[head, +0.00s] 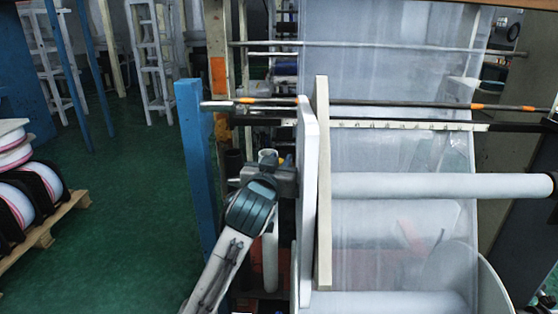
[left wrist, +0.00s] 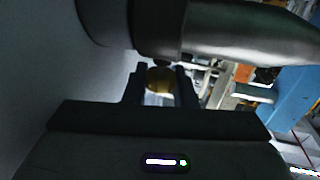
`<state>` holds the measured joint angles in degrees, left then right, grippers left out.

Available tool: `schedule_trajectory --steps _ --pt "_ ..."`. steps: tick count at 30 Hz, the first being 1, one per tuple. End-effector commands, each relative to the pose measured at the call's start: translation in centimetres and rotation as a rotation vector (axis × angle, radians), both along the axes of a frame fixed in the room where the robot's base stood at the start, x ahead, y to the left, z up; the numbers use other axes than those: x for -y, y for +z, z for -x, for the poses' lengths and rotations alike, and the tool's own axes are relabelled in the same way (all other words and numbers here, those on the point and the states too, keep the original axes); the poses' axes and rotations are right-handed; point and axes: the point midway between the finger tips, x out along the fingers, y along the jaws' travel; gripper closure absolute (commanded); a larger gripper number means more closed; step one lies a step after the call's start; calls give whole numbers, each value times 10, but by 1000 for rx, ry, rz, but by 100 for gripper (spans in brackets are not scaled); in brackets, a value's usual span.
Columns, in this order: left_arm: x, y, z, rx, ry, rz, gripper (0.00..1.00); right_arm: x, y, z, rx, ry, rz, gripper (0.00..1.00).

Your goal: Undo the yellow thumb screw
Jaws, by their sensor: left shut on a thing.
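The yellow thumb screw (left wrist: 160,80) sits between the two fingers of my left gripper (left wrist: 161,88) in the left wrist view, just below a dark metal collar on a shaft. The fingers are shut on it from both sides. In the head view my left gripper (head: 279,172) reaches the left side of the white plate, and a small bit of yellow (head: 287,161) shows near its fingertips. Most of the screw is hidden there by the gripper. My right gripper is not in view.
A white upright plate (head: 307,200) stands right beside the left gripper. A blue post (head: 193,170) is on its left. A white roller (head: 440,186) and clear film are to the right. Green floor (head: 120,190) is open at left, near a pallet of rolls (head: 45,230).

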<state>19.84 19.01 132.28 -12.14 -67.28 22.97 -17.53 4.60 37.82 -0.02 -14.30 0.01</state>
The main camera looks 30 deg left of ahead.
Motion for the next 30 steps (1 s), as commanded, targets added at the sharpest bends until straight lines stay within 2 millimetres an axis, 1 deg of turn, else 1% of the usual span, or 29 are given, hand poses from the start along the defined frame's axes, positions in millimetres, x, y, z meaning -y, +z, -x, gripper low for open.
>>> schedule_trajectory --steps 9,10,12,13,20,23,26,29,30 --pt "0 -2 0 -5 1 2 99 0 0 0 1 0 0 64" --pt "0 -2 0 -5 1 2 72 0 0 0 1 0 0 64" --pt "0 -2 0 -4 1 1 58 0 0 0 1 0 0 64" --pt "0 -2 0 -4 0 1 55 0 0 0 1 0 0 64" --pt "0 -1 0 -2 0 1 55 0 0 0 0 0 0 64" --pt "1 -1 3 -1 0 0 55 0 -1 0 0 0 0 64" --pt "4 -2 13 -1 0 1 55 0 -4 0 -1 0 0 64" --pt "10 -3 30 1 -1 2 55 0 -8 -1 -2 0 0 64" --pt "14 -3 39 2 -2 2 55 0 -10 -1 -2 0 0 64"
